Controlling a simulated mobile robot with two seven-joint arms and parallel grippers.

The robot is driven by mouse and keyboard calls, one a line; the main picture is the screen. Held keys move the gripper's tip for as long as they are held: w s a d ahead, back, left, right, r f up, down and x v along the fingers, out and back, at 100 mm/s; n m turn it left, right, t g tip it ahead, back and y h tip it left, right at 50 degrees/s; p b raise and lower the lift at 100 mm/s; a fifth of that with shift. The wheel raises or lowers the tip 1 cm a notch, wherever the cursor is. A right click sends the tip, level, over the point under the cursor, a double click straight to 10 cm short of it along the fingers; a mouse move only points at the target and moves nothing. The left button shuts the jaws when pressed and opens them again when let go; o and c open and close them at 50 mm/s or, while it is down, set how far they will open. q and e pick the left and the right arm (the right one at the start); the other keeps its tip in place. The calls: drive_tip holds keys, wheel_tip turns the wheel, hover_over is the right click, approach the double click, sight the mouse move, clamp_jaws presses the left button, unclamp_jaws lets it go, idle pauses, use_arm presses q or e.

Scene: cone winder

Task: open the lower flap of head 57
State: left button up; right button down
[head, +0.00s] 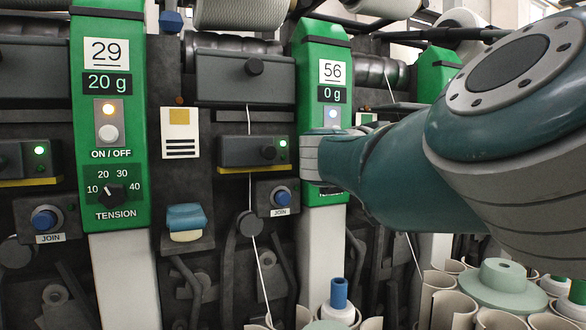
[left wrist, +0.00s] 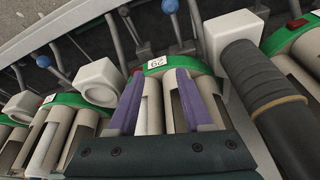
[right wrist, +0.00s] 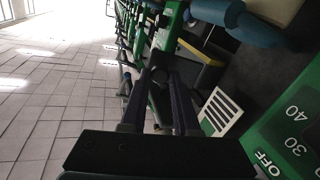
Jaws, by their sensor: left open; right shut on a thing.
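No number 57 can be read in the head view; the green head panels there read 29 (head: 110,110) and 56 (head: 332,90). Between them are an upper dark box (head: 225,80) with a round knob and a lower dark box (head: 235,152) with a knob and a yellow lower edge. My right arm comes in from the right across panel 56, and its fingers are hidden there. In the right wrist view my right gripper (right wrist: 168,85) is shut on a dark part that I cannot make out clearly. My left gripper (left wrist: 160,75) is open, its purple fingers apart above pale tubes.
A card (head: 180,133) and a blue-topped block (head: 186,217) sit left of the boxes. JOIN buttons (head: 282,196) are below. Pale tubes and cones (head: 500,285) crowd the lower right. In the right wrist view a tiled floor (right wrist: 60,100) is clear.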

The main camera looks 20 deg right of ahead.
drive_tip(key=shift+f+b, duration=0.15)
drive_tip(key=shift+b, duration=0.3)
drive_tip(key=shift+a, duration=0.1)
drive_tip(key=c, duration=0.7)
unclamp_jaws()
drive_tip(key=shift+o, duration=0.2)
